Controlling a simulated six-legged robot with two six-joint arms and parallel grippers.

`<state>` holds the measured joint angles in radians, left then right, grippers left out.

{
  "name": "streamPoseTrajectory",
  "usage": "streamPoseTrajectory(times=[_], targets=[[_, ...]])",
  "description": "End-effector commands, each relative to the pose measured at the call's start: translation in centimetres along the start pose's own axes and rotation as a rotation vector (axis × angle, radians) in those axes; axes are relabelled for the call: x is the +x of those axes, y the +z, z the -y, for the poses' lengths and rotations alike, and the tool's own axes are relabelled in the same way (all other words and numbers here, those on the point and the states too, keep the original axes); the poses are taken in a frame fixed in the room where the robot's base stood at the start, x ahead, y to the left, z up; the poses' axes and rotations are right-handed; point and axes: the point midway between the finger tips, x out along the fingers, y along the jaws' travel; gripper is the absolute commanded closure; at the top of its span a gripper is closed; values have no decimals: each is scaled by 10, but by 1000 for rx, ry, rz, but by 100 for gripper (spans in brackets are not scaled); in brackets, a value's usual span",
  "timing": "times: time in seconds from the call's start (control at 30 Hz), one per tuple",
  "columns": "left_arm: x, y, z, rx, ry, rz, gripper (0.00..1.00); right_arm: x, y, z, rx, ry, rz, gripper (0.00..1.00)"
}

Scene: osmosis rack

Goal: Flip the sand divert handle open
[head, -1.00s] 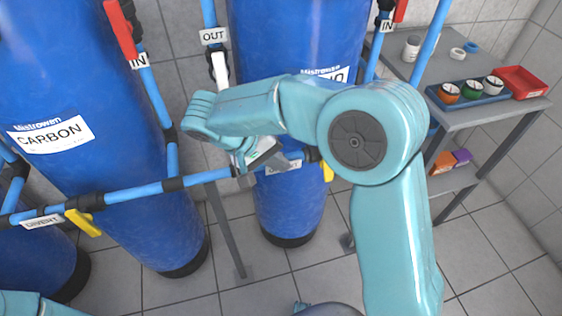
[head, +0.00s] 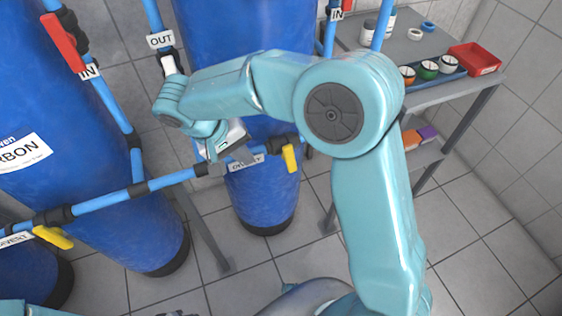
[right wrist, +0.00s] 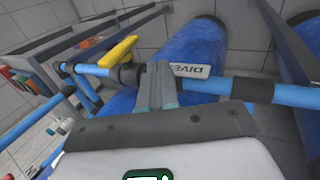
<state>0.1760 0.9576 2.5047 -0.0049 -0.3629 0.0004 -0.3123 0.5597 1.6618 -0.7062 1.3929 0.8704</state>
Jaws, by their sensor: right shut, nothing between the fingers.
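The yellow divert handle (head: 290,158) sits on a black valve on the blue pipe in front of the middle blue tank (head: 262,195), whose name label is hidden by my arm. The handle angles down from the pipe in the head view. It also shows in the right wrist view (right wrist: 118,52), left of the fingertips. My right gripper (head: 242,152) is shut and empty by the white DIVERT label (head: 246,163), left of the handle and apart from it. Its closed fingers (right wrist: 157,85) overlap the label's left end in the right wrist view. My left gripper is out of view.
Another yellow handle (head: 53,237) is on the same pipe at the left, by the carbon tank (head: 110,215). Red handles (head: 64,43) are on upright pipes. A grey table (head: 440,95) with cups and a red bin (head: 474,58) stands at right. Floor at right is clear.

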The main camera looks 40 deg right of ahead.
Motion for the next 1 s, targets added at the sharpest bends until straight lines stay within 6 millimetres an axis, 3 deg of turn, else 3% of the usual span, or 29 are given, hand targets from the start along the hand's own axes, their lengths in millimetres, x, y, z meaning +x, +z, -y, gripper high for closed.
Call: streamPoseTrajectory(times=[0.17, 0.27, 0.67, 0.8, 1.0], targets=[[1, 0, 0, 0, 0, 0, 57, 6, 0, 1, 0, 1, 1, 100], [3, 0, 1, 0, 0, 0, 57, 19, 0, 1, 0, 3, 2, 100], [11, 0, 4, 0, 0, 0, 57, 104, 1, -1, 0, 2, 4, 100], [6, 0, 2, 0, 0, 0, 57, 107, 0, -26, 4, 0, 1, 100], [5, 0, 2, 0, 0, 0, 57, 112, 0, -39, 1, 0, -1, 100]])
